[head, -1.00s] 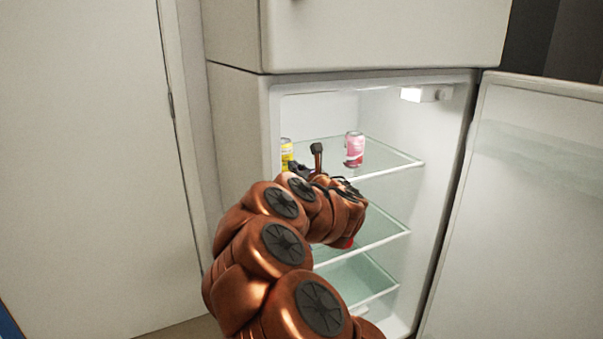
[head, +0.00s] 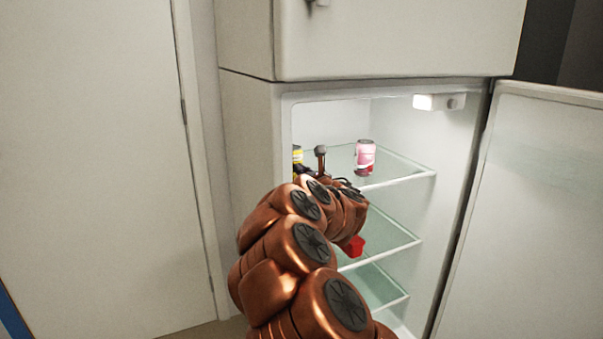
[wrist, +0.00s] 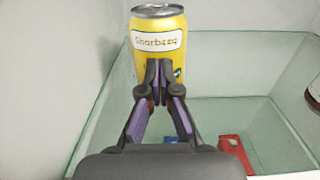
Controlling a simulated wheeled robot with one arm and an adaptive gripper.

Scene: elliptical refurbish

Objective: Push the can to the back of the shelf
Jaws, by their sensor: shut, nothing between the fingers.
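A yellow can (wrist: 158,48) with a white label stands upright on the top glass shelf (wrist: 105,115) of the open fridge. In the head view only a sliver of the yellow can (head: 297,154) shows, at the left of the shelf behind my arm. My gripper (wrist: 160,75) is shut and empty, its fingertips right in front of the can's lower middle. They look to be at or very near the can; I cannot tell whether they touch. My gripper (head: 304,170) is mostly hidden by my arm in the head view.
A pink can (head: 365,157) stands on the same shelf to the right. A red object (head: 353,246) sits lower down, below the top shelf. The fridge wall is close on the left. The open door (head: 530,210) stands at the right.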

